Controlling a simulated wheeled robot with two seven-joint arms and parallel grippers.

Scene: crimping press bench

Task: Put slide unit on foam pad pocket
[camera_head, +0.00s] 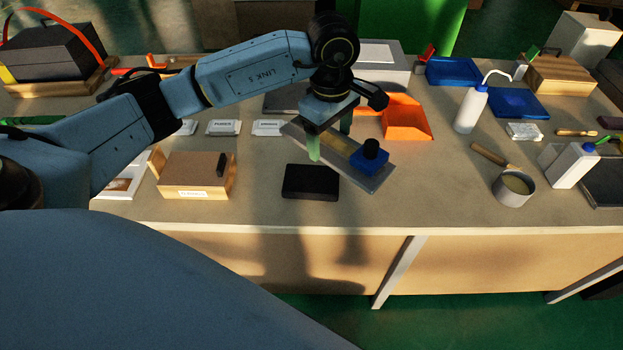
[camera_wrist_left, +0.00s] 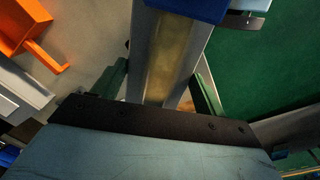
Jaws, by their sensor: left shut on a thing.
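The slide unit is a long grey metal rail (camera_head: 333,152) with a yellowish inner strip and a blue carriage (camera_head: 370,160) with a black knob near its right end. My left gripper (camera_head: 330,137) is shut on the rail, its green fingers on either side. The wrist view shows the rail (camera_wrist_left: 168,62) between the fingers and part of the blue carriage at the top edge. Whether the rail clears the bench cannot be told. A black block (camera_head: 310,183), perhaps the foam pad, lies in front of the rail's left part; no pocket can be made out. My right gripper is out of view.
A wooden box (camera_head: 196,176) stands left of the black block. An orange bin (camera_head: 405,118) is behind the rail, also in the wrist view (camera_wrist_left: 24,27). A white bottle (camera_head: 471,109) and a grey pot (camera_head: 513,189) stand right. Bench between rail and pot is clear.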

